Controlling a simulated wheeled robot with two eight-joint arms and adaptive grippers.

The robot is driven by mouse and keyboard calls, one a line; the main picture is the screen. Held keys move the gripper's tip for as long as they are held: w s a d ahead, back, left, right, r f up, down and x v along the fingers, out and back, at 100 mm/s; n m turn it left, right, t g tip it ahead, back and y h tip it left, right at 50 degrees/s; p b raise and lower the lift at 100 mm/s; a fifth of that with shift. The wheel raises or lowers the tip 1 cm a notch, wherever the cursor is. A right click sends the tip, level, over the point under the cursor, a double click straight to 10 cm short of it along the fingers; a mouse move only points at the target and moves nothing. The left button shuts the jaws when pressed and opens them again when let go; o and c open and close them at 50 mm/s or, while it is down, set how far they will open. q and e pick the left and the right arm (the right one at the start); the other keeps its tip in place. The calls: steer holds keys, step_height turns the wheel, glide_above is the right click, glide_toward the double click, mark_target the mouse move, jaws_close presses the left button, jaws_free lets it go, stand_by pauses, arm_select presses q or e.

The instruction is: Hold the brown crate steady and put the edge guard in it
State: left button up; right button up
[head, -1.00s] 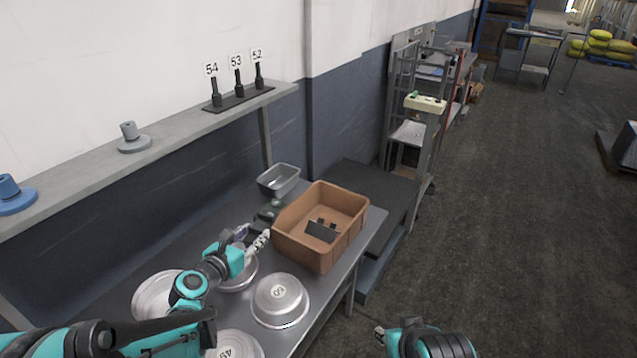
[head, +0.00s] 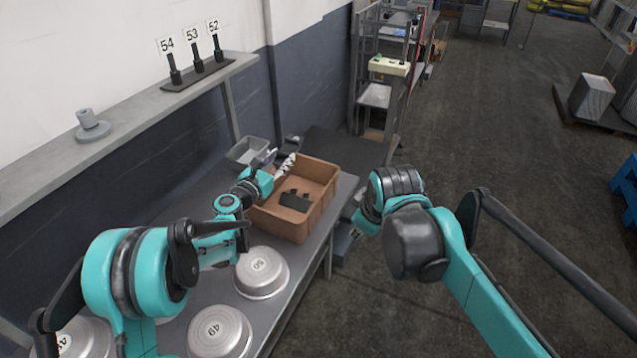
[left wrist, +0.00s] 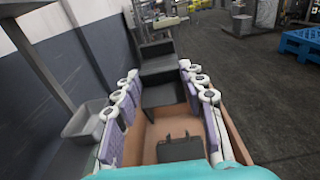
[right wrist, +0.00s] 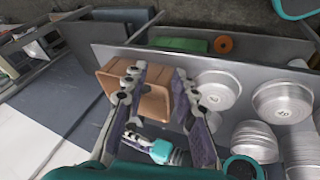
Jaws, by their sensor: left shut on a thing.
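The brown crate (head: 281,225) stands on the metal table with a black tabbed piece (head: 295,201) lying inside. My left gripper (head: 285,165) is over the crate's back left side. It is shut on a dark angled piece, seemingly the edge guard (left wrist: 163,94), which shows between its fingers in the left wrist view; in the head view it is small and hard to make out. My right gripper (right wrist: 158,75) is open and empty, its fingers apart in front of the crate (right wrist: 155,100) in the right wrist view. Its fingers are hidden in the head view.
A grey metal bin (head: 248,152) stands behind the crate. Upturned round pans (head: 261,272) fill the near part of the table. A dark platform (head: 345,150) adjoins the far end. A shelf (head: 130,125) runs along the wall. Open floor lies to the right.

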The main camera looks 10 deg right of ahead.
steer(key=w+a+n+g, duration=0.1)
steer(key=w+n, duration=0.4)
steer(key=w, duration=0.4)
steer(key=n+g+h, duration=0.1)
steer(key=n+g, duration=0.2)
steer(key=n, duration=1.3)
glide_above(323, 213)
steer(key=s+a, duration=0.1)
steer(key=s, duration=0.1)
steer(key=f, duration=1.3)
steer(key=shift+w+a+f, duration=0.1)
steer(key=shift+w+a, duration=0.05)
steer(key=shift+w, duration=0.1)
steer(key=f, duration=0.3)
steer(key=w+f, duration=0.1)
steer(key=f, duration=0.3)
steer(key=d+f, duration=0.1)
steer(key=f, duration=0.3)
steer(key=shift+w+f, duration=0.2)
jaws_close()
